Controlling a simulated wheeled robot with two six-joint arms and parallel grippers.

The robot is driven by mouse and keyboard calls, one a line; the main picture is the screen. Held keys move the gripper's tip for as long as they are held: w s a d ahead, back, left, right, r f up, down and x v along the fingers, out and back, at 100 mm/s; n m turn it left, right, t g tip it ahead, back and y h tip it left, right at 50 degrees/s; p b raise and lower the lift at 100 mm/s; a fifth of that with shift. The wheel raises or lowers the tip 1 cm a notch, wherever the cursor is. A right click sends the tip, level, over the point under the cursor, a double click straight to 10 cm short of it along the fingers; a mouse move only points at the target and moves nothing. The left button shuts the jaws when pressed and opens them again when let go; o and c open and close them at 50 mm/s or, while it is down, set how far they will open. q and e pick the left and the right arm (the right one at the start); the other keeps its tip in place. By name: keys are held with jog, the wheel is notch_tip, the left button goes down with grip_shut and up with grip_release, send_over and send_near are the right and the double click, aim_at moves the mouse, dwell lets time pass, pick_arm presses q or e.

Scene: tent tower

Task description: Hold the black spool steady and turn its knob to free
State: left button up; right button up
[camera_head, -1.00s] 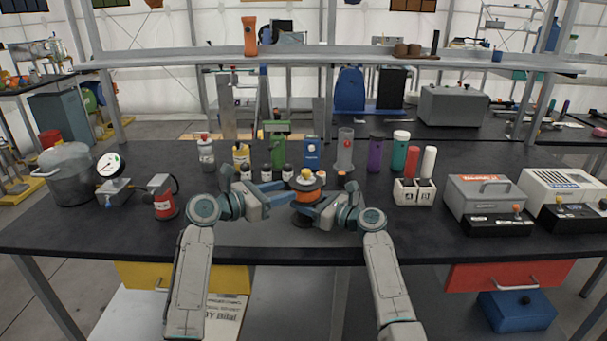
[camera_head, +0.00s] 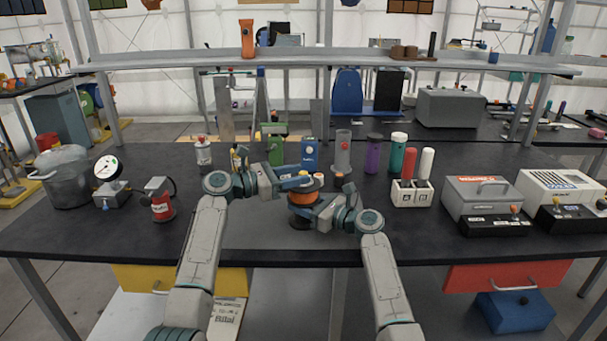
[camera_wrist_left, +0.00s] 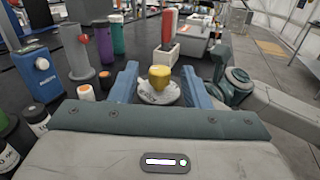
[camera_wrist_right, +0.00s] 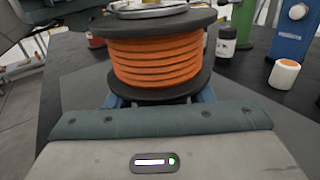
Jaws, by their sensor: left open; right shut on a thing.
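The black spool (camera_head: 302,208), wound with orange cord, stands upright near the middle of the table's front part. Its orange winding and black flanges fill the upper right wrist view (camera_wrist_right: 158,60). My right gripper (camera_head: 312,212) is shut on the spool low down, from the front right. The yellow knob (camera_wrist_left: 159,76) sits on a pale round plate on top of the spool. My left gripper (camera_wrist_left: 158,88) is open, with its blue fingers on either side of the knob and a gap visible. In the head view my left gripper (camera_head: 298,182) is at the spool's top and mostly hides the knob.
Behind the spool stand a blue box with a white dial (camera_head: 309,155), a grey cylinder (camera_head: 342,152), a purple bottle (camera_head: 373,155) and a teal bottle (camera_head: 398,153). A white holder (camera_head: 410,194) with red and white cylinders is to the right.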

pick_arm(q)
jog(key=shift+x, duration=1.2)
grip_shut()
jog(key=shift+f+n+t, duration=0.1)
jog(key=shift+n+t, duration=0.2)
jog(key=shift+t, duration=0.2)
jog(key=n+t+y, duration=0.3)
jog(key=n+t, duration=0.1)
jog(key=t, duration=0.1)
jog(key=shift+s+d+y, duration=0.1)
jog(key=shift+y, duration=0.3)
jog(key=shift+n+t+y, duration=1.6)
jog(key=shift+t+y, duration=0.1)
jog(key=shift+y, duration=0.4)
